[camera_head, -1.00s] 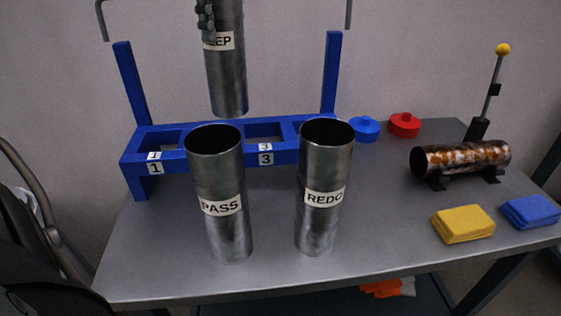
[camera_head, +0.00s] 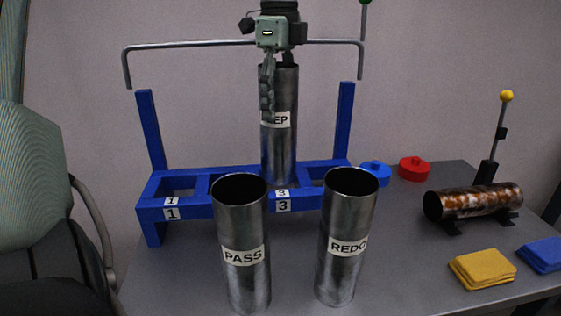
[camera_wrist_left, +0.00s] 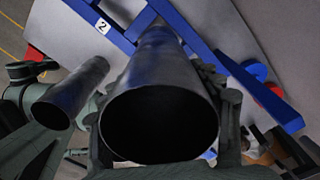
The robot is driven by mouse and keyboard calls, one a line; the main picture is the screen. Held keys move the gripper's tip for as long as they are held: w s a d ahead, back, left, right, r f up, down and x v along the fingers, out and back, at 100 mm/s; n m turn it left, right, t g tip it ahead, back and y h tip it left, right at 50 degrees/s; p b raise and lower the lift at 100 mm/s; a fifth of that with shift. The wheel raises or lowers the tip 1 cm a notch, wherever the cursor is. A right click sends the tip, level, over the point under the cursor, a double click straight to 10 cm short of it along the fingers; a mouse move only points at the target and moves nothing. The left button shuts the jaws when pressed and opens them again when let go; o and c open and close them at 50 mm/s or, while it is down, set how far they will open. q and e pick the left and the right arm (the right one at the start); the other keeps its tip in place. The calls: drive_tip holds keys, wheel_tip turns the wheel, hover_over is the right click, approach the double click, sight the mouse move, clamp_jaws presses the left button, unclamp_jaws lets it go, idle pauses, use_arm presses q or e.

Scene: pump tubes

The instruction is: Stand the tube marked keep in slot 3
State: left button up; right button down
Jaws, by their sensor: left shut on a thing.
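The tube marked keep is a grey metal cylinder (camera_head: 283,155), upright at the blue rack (camera_head: 200,207), its label partly covered by a finger. My left gripper (camera_head: 278,85) is shut on its upper part. The tube's lower end is at the slot behind the front label 3 (camera_head: 283,206). I cannot tell whether it is inside the slot or just above it. In the left wrist view I look into the keep tube's open top (camera_wrist_left: 160,75), between the fingers (camera_wrist_left: 160,105). My right gripper is not in view.
The PASS tube (camera_head: 243,285) and REDO tube (camera_head: 345,270) stand upright in front of the rack. A blue cap (camera_head: 375,173), a red cap (camera_head: 414,168), a rusty pipe (camera_head: 475,202), a yellow cloth (camera_head: 482,268) and a blue cloth (camera_head: 545,254) lie to the right.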

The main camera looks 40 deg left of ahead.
sight(280, 153)
use_arm(q)
wheel_tip(280, 153, down, 6)
drive_tip(key=shift+r, duration=0.2)
drive_tip(key=shift+f, duration=0.8)
wheel_tip(280, 153, down, 4)
drive_tip(key=shift+r, duration=0.2)
drive_tip(key=shift+f, duration=0.25)
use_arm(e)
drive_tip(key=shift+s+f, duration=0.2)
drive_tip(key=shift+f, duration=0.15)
